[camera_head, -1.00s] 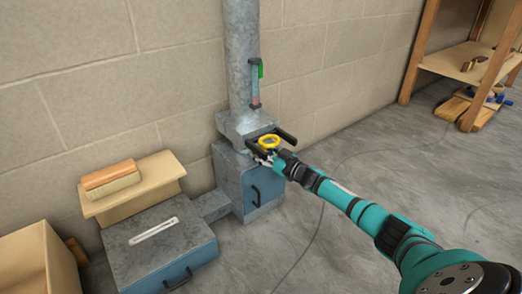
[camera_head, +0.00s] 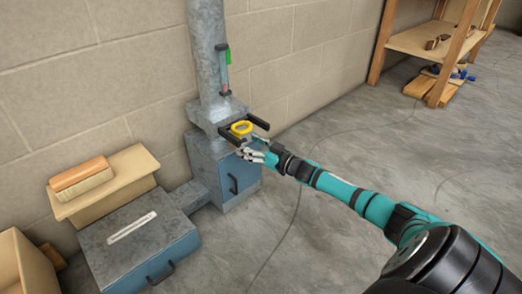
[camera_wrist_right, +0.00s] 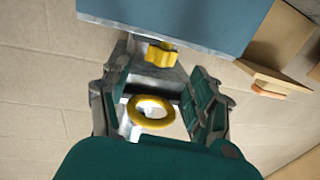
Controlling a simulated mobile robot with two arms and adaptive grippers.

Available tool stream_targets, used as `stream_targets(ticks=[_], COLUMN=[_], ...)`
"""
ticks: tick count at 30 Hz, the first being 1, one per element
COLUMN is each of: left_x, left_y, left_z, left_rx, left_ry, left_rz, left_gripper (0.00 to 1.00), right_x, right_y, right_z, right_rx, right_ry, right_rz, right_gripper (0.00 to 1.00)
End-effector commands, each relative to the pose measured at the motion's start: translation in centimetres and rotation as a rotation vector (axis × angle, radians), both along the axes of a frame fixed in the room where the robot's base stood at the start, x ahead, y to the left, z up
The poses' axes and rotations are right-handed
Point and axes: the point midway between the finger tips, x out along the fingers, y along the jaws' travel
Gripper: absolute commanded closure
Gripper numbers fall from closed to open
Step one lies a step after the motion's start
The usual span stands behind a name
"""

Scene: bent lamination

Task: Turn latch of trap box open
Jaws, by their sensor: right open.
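The trap box (camera_head: 205,165) is a grey metal box with a blue door, standing against the wall under a metal duct. In the right wrist view a small yellow latch-like knob (camera_wrist_right: 161,55) shows beside the blue door (camera_wrist_right: 175,22), and the yellow ring (camera_wrist_right: 150,112) appears between the fingers. My right gripper (camera_head: 250,156) is open, just in front of the box's upper part; it holds nothing visible. The knob cannot be made out in the head view. My left gripper is out of view.
A low metal box (camera_head: 105,265) with a blue front and black handle stands left of the trap box. A wooden shelf (camera_head: 410,42) stands at back right.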

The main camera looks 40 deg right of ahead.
Motion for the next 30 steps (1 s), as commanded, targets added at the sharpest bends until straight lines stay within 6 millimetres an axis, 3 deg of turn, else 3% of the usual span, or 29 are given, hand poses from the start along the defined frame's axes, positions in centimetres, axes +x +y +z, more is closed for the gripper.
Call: stream_targets(ticks=[3, 10, 30], left_x=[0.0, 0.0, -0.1], left_y=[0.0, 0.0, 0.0], left_z=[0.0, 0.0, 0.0], left_rx=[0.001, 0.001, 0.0], left_ry=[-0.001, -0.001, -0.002], left_rz=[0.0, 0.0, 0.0], left_gripper=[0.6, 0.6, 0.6], right_x=[-2.3, -4.7, -5.1], right_y=[-0.5, -1.1, -1.1], right_z=[-0.1, -0.1, 0.0], right_rx=[-0.002, 0.0, 0.0], right_ry=[0.004, 0.0, -0.001], right_rz=[0.001, 0.001, 0.002], right_gripper=[0.38, 0.38, 0.38])
